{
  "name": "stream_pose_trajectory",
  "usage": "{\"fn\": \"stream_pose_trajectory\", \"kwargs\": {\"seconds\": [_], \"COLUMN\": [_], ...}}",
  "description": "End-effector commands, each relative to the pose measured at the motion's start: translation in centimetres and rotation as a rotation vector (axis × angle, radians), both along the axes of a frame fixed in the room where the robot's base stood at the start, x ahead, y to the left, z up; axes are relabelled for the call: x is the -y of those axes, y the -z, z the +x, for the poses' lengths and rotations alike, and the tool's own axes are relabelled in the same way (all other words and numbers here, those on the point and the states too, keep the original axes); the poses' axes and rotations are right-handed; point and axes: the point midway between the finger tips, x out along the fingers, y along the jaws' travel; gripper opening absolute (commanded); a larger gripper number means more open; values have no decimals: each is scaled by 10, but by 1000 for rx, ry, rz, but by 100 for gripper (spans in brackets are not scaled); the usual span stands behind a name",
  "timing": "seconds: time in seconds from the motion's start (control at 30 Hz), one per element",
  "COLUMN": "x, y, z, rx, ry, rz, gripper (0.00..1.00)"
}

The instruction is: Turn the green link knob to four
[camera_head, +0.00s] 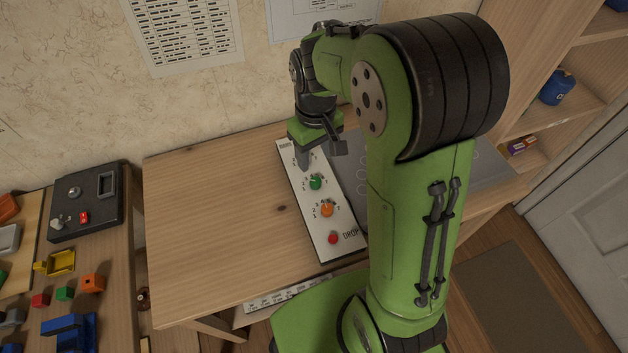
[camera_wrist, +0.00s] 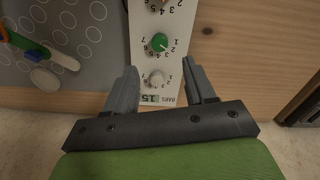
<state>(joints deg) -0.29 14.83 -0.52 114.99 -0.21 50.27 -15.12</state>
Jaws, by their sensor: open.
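The green knob (camera_head: 316,182) sits on a white control panel (camera_head: 342,217) lying on the wooden table. In the wrist view the green knob (camera_wrist: 159,42) has numbers around it; a pale mark seems to face the lower right, near the 1, but is too small to read surely. My gripper (camera_wrist: 160,68) is open and empty, pointing down at the panel. Its fingers straddle the pale grey knob (camera_wrist: 157,79) beside a display reading 15, with the green knob just beyond the fingertips. In the head view my gripper (camera_head: 320,157) partly covers the panel's far end.
An orange knob (camera_head: 327,209) and a red button (camera_head: 333,238) marked DROP follow along the panel. A grey board with circles (camera_wrist: 62,35) lies beside it, with green, blue and white pieces on it. The table left of the panel is clear.

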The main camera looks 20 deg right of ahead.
Motion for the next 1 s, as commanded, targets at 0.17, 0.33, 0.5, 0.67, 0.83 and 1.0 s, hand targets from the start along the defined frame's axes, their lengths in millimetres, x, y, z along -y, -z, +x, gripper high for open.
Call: {"fn": "stream_pose_trajectory", "kwargs": {"seconds": [0.17, 0.33, 0.5, 0.67, 0.83, 1.0], "x": [0, 0, 0, 0, 0, 0], "y": [51, 82, 91, 90, 90, 90], "z": [-1, -1, 0, 0, 0, 0], "rx": [-3, -1, 1, 2, 2, 2], "ry": [1, 1, 1, 1, 1, 1], "rz": [0, 0, 0, 1, 1, 1], "gripper": [55, 55, 55, 55, 36, 10]}}
